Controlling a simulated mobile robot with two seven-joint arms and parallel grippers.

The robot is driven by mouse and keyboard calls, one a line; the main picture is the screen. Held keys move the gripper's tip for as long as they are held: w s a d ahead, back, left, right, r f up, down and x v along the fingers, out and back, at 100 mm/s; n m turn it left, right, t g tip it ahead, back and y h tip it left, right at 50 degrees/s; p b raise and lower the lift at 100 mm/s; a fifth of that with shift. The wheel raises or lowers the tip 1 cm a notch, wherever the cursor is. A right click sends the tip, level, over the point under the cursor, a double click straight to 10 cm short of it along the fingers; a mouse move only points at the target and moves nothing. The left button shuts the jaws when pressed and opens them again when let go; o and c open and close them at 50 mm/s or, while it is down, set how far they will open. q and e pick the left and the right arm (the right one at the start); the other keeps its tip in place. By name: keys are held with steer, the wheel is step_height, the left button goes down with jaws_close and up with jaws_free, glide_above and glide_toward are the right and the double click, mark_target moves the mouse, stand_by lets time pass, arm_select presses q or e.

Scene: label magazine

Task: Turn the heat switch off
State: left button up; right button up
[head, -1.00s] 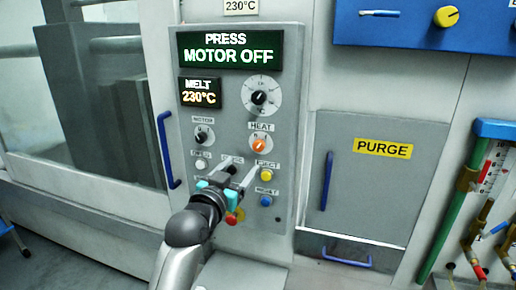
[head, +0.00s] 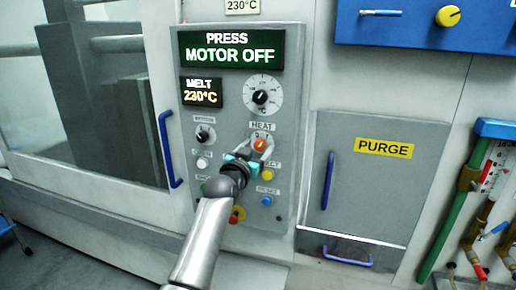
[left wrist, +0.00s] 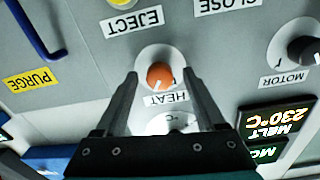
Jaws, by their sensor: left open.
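The heat switch is an orange knob (head: 260,145) on a white round plate under the HEAT label, on the grey control panel. My left gripper (head: 262,148) is in front of the panel at this knob. In the left wrist view, upside down, the orange knob (left wrist: 160,75) shows between the two open fingertips (left wrist: 160,80). I cannot tell whether the fingers touch it. A pale mark shows on the knob, but its exact setting is hard to read. My right gripper is in neither view.
The black motor knob (head: 203,134) is to the left, and the large dial (head: 260,97) is above. The yellow eject button (head: 268,178) and blue reset button (head: 266,201) are below. The display (head: 230,50) reads PRESS MOTOR OFF. A blue handle (head: 328,181) sticks out at right.

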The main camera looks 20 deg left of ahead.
arm_select(q)
steer(key=shift+w, duration=0.3)
jaws_close()
stand_by(0.6)
